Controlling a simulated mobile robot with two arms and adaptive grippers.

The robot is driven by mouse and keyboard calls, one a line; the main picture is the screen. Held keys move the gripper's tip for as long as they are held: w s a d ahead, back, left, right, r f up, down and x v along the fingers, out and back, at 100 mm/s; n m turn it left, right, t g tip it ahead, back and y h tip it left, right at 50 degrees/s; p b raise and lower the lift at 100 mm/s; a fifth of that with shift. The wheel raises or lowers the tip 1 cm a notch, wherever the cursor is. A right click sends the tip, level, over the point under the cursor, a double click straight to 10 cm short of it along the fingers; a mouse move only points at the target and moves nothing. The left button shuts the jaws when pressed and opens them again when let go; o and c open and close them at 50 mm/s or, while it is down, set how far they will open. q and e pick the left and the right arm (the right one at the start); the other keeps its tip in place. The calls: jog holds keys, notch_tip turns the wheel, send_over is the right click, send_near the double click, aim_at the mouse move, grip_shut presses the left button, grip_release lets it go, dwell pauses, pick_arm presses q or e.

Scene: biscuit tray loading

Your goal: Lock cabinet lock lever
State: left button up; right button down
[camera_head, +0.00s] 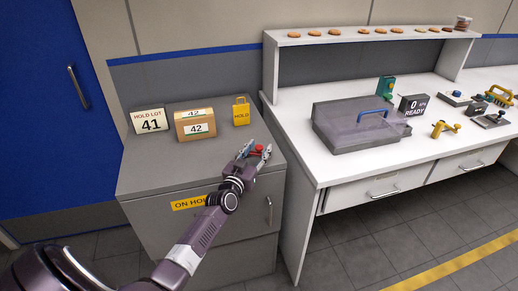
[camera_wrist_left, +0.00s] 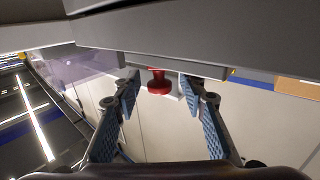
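The grey cabinet (camera_head: 150,176) stands at the centre left with a yellow ON HOLD label (camera_head: 188,203) on its front. A small red knob (camera_head: 258,148), which looks like the lock lever's handle, shows at the cabinet's right end. My left gripper (camera_head: 256,153) reaches over the cabinet's front right edge, its blue-padded fingers spread around the knob. In the left wrist view the red knob (camera_wrist_left: 158,82) sits between the two open fingertips (camera_wrist_left: 159,93), with a gap on both sides. The rest of the lever is mostly hidden. My right gripper is not in view.
On the cabinet stand a HOLD LOT 41 sign (camera_head: 150,121), a cardboard box marked 42 (camera_head: 194,125) and a yellow HOLD tag (camera_head: 241,112). A white bench (camera_head: 300,165) adjoins on the right, bearing a lidded grey case (camera_head: 345,138). A cabinet handle (camera_head: 269,212) sticks out below.

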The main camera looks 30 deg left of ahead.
pick_arm(q)
jog(key=shift+w, duration=0.25)
grip_shut()
jog(key=y+p, duration=0.1)
jog(key=r+n+p, duration=0.1)
jog(key=p, duration=0.1)
jog(key=shift+w+a+y+p, duration=0.15)
jog(key=shift+w+y+p, duration=0.15)
jog(key=shift+y, duration=0.1)
jog(key=shift+w+a+f+n+g+y+p, duration=0.1)
jog(key=shift+a+f+n+g+y+p, duration=0.1)
jog(key=shift+n+g+y+p, duration=0.45)
jog(key=shift+f+n+y, duration=0.15)
jog(key=shift+n+y, duration=0.2)
jog(key=shift+y, duration=0.3)
grip_release()
jog(key=shift+f, duration=0.1)
